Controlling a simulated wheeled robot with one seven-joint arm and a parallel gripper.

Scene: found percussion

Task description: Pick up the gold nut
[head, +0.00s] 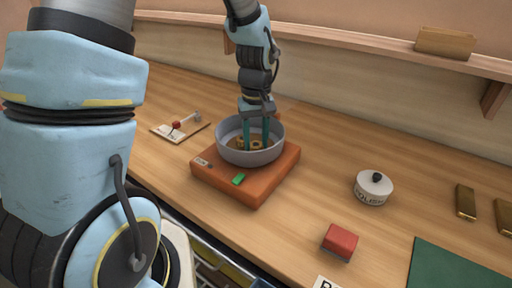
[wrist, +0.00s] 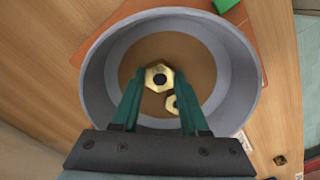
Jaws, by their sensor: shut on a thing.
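Two gold nuts are inside a round grey pan with a brown floor (head: 235,155), which also shows in the wrist view (wrist: 93,75). The larger gold nut (wrist: 158,68) sits between the tips of my gripper (wrist: 159,78). A smaller gold nut (wrist: 171,104) lies close beside it, nearer the palm. In the head view my gripper (head: 255,145) reaches straight down into the pan. Its green fingers are shut on the larger nut, which is at or near the pan floor; I cannot tell if it is clear of it.
The pan stands on an orange base (head: 260,190) with a green button (head: 238,179). A white lidded pot (head: 373,190), a red block (head: 340,242), gold bars (head: 465,201) and a green mat (head: 450,268) are on the right. A small board (head: 180,131) lies left. A shelf runs behind.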

